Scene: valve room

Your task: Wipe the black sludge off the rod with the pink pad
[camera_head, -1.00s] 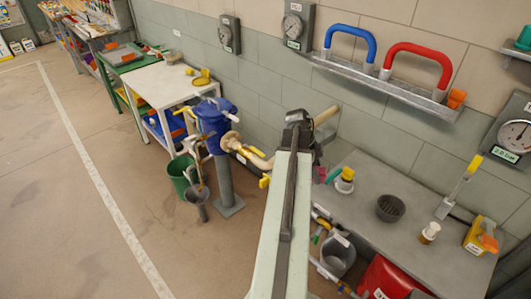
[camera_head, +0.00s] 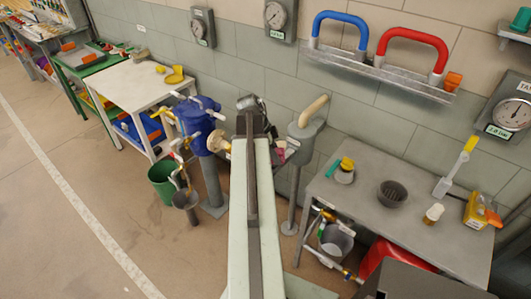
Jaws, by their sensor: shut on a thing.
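My arm runs up the middle, and my dark gripper (camera_head: 254,112) is at its far end. Its fingers are mostly hidden behind the arm. A small pink piece (camera_head: 281,153), likely the pink pad, shows just right of the arm at the gripper, which is shut on it. A tan, rod-like piece (camera_head: 314,110) sticks up at a tilt from a grey stand (camera_head: 300,142) just right of my gripper; I cannot tell whether it is the task's rod. No black sludge can be made out.
A blue valve unit (camera_head: 197,118) stands left of my arm, with a green bucket (camera_head: 162,185) beside it. A grey workbench (camera_head: 380,218) with small items is at right. A wall shelf (camera_head: 380,72) holds blue and red handles. Floor at left is clear.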

